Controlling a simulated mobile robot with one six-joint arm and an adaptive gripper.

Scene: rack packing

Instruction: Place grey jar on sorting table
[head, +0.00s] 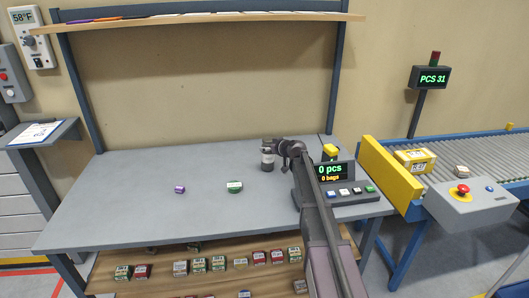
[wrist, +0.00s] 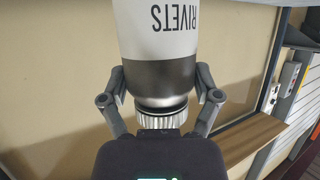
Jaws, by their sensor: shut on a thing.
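The grey jar (wrist: 165,80) is in my gripper (wrist: 161,98), with the fingers shut on either side near its ribbed lid. Its white label reads RIVETS, upside down in the wrist view. In the head view the jar (head: 267,162) shows in front of the back right part of the grey sorting table (head: 130,215), with my gripper (head: 269,146) at its top. I cannot tell whether its base touches the table.
A purple item (head: 180,189) and a green round item (head: 234,186) lie on the table. A counter console (head: 337,185) with a yellow-topped part stands right of the jar. Several small boxes (head: 218,264) line the lower shelf. The table's left side is clear.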

